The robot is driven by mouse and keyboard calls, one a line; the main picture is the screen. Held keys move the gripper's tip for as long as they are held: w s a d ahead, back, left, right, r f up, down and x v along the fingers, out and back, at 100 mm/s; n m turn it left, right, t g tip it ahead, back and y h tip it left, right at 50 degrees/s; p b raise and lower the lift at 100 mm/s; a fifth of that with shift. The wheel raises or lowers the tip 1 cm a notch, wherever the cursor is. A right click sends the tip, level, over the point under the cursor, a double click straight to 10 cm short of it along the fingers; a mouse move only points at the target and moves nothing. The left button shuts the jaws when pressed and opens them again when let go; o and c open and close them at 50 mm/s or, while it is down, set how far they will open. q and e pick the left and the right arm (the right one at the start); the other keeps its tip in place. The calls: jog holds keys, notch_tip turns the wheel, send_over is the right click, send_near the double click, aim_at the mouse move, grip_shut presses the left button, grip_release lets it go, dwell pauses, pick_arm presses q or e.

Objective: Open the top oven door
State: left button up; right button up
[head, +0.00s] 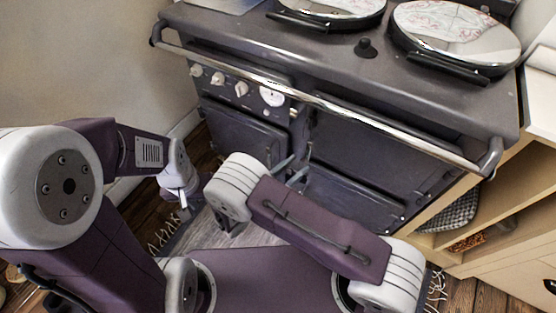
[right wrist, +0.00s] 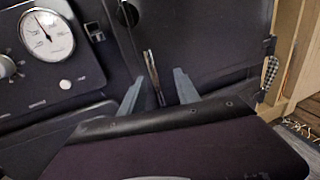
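The dark range cooker has an upper right oven door (head: 370,152), which is shut; it also shows in the right wrist view (right wrist: 215,40). A slim upright metal handle (right wrist: 152,72) stands near that door's left edge. My right gripper (head: 291,168) is in front of the cooker near this edge. In the right wrist view its two grey fingers (right wrist: 159,85) are spread, with the handle showing between them. I cannot tell whether they touch it. My left gripper (head: 183,202) hangs at the left, away from the cooker, with its fingers too small to read.
A chrome rail (head: 350,118) runs along the cooker front above the doors. A control panel (head: 235,88) with knobs and a gauge (right wrist: 46,36) is left of the door. Another door (head: 243,132) is below it. Wooden shelves (head: 500,205) stand close at the right.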

aim_at(307, 150)
jog(key=shift+n+t, duration=0.4)
jog(key=shift+t, duration=0.1)
jog(key=x, duration=0.2)
jog(key=b+x, duration=0.1)
jog(key=x, duration=0.2)
jog(key=w+a+x, duration=0.1)
jog(key=x, duration=0.1)
jog(key=shift+w+d+f+b, duration=0.15)
jog(key=shift+d+f+b, duration=0.15)
jog(key=shift+b, duration=0.1)
jog(key=shift+w+d+r, duration=0.1)
jog(key=shift+w+d, duration=0.15)
jog(key=shift+w, duration=0.05)
grip_shut()
dwell(0.4)
